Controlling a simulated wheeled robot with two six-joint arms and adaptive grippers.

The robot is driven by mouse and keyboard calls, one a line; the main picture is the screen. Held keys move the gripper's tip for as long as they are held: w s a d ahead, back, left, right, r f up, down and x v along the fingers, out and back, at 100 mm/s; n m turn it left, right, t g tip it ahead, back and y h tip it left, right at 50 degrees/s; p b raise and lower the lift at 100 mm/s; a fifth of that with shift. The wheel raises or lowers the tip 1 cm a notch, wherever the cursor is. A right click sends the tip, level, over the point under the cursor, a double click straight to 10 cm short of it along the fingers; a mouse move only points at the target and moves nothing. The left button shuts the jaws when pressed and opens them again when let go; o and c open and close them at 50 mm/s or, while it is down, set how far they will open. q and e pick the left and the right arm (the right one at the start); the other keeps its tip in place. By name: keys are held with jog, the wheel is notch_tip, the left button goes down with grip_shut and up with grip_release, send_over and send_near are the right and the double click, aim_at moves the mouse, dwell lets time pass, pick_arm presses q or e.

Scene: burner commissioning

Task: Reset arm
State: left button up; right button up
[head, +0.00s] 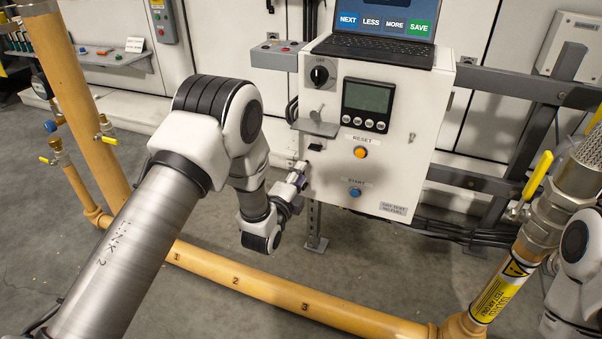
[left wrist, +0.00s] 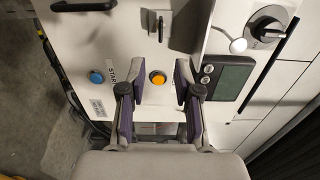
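The white control box (head: 395,150) carries an orange RESET button (head: 360,152) and, below it, a blue START button (head: 355,192). My left gripper (head: 300,178) is beside the box's lower left side in the head view. In the left wrist view its two purple-padded fingers (left wrist: 157,92) are apart with nothing between them. There the orange button (left wrist: 157,77) shows in line with the gap between the fingertips, and the blue button (left wrist: 96,78) lies to the left. I cannot tell whether the fingers touch the box. My right gripper is out of view.
A laptop (head: 375,45) stands on the box, above a rotary knob (head: 320,73) and a grey display (head: 368,98). A small shelf (head: 316,128) juts from the box's left side. A yellow pipe (head: 300,298) crosses the floor. A yellow-handled valve (head: 538,175) stands at right.

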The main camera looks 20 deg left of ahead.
pick_arm(q)
jog(key=s+a+f+n+g, duration=0.2)
jog(key=s+f+n+g, duration=0.45)
jog(key=s+f, duration=1.35)
jog(key=s+f+n+g, duration=0.3)
jog(key=s+n+g, duration=0.3)
jog(key=s, duration=0.6)
jog(key=s+f+n+g, duration=0.3)
jog(key=s+n+g, duration=0.3)
jog(key=s, duration=0.5)
notch_tip(320, 180, up, 36)
jog(key=p, duration=3.5)
jog(key=shift+d+f+y, duration=0.15)
jog(key=shift+d+y, duration=0.05)
jog(key=shift+y, duration=0.1)
jog(key=shift+o, duration=0.5)
jog(key=shift+n+t, duration=0.25)
